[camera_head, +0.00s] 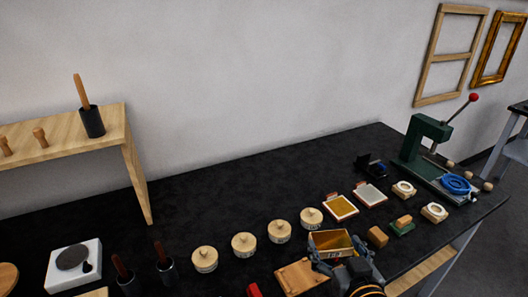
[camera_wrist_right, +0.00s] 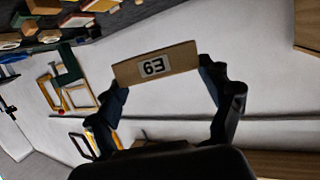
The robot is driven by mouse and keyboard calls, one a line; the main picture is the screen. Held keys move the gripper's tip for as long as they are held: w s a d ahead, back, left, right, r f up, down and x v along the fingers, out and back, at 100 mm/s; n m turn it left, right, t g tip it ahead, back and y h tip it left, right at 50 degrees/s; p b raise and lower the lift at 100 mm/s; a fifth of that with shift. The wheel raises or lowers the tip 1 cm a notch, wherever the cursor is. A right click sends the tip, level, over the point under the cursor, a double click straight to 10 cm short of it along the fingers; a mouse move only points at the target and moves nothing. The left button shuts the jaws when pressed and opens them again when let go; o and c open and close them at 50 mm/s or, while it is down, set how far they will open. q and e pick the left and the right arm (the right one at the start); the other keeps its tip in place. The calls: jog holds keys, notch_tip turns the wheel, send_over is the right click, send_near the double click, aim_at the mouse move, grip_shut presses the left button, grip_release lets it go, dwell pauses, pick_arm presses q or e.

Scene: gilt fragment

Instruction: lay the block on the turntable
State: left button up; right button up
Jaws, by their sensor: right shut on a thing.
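In the right wrist view the block (camera_wrist_right: 156,64) spans between the fingers, label facing the camera. My right gripper (camera_head: 344,262) is shut on it at front centre; it also shows in the right wrist view (camera_wrist_right: 164,80). It covers part of the block in the head view. A white slab with a grey disc (camera_head: 73,258) stands far left, apart from the gripper. I cannot tell whether it is the turntable. My left gripper is not in view.
Several round lidded pots (camera_head: 244,244) stand in a row between slab and gripper. Two dark cups with wooden handles (camera_head: 165,268) stand near the slab. A wooden board (camera_head: 296,277) lies beside the gripper. A green press (camera_head: 425,145) stands right.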

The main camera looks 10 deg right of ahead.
jog(key=s+a+f+n+y+p, duration=0.2)
jog(key=s+a+f+n+y, duration=0.2)
jog(key=s+a, duration=0.3)
jog(key=a+y, duration=0.1)
jog(key=a, duration=0.2)
jog(key=shift+s+a+f+g, duration=0.3)
jog(key=shift+a+f+g, duration=0.05)
jog(key=shift+f+g, duration=0.05)
jog(key=p, duration=0.2)
send_over(304, 283)
jog(key=s, duration=0.1)
jog(key=f, duration=0.8)
jog(key=shift+a+f, duration=0.2)
jog(key=shift+a, duration=0.2)
jog(key=f, duration=0.2)
jog(key=w+f, duration=0.1)
jog(key=shift+d+f, duration=0.25)
jog(key=shift+d, duration=0.1)
jog(key=shift+f, duration=0.35)
